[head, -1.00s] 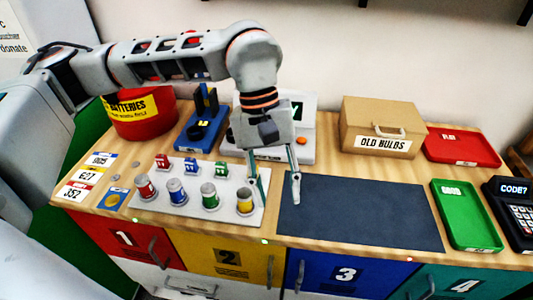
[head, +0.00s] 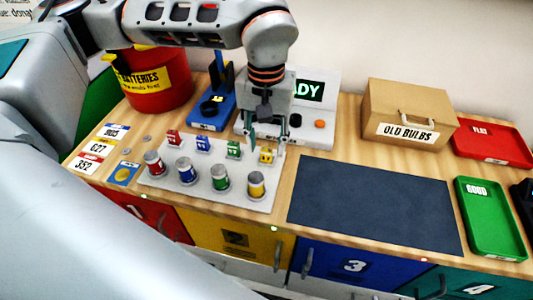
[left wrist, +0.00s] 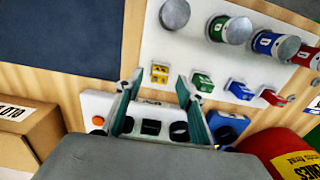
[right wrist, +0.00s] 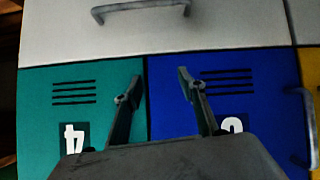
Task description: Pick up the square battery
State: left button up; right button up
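Several square batteries stand in a row on the white tray (head: 212,189): red (head: 173,138), blue (head: 203,144), green (head: 233,150) and yellow (head: 269,156). My left gripper (head: 267,147) is open and empty, pointing down over the yellow one. In the left wrist view the yellow square battery (left wrist: 160,73) lies between and just beyond the fingertips, with no clear contact. The green (left wrist: 202,81), blue (left wrist: 240,90) and red (left wrist: 272,97) ones run off to the right there. My right gripper (right wrist: 160,82) is open and empty in front of the teal and blue cabinet doors.
Several round batteries (head: 220,178) stand along the tray's front. A white device with a lit screen (head: 308,90) and a blue device (head: 210,108) stand behind. A red battery bin (head: 158,88) is at left, a dark mat (head: 370,205) and an old-bulbs box (head: 405,105) at right.

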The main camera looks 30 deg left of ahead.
pick_arm(q)
jog(key=shift+f, duration=0.5)
grip_shut()
jog(key=shift+r, duration=0.1)
